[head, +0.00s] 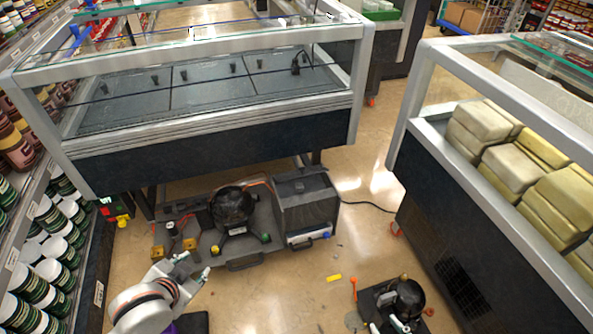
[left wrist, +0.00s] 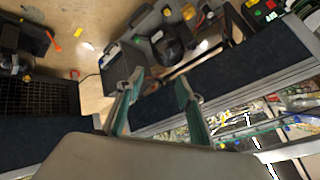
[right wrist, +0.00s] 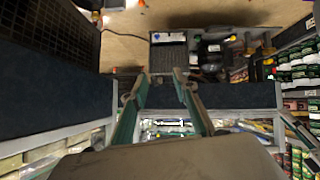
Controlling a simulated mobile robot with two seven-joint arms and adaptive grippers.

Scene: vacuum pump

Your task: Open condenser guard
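The condensing unit's tray (head: 205,258) sits on the floor under the display case, with a black compressor (head: 233,207) on it. The dark box-shaped condenser housing (head: 307,207) stands at its right end; I cannot tell clearly which panel is the guard. In the right wrist view, the housing (right wrist: 168,55) shows a ribbed face. My left gripper (head: 192,265) is in front of the tray's left part, open and empty.
The display case (head: 215,135) overhangs the unit. A second case (head: 445,225) with pale blocks stands right, and shelves of jars (head: 45,250) stand left. An orange tool (head: 354,288) and a yellow piece (head: 334,278) lie on the floor. A black cable crosses the aisle.

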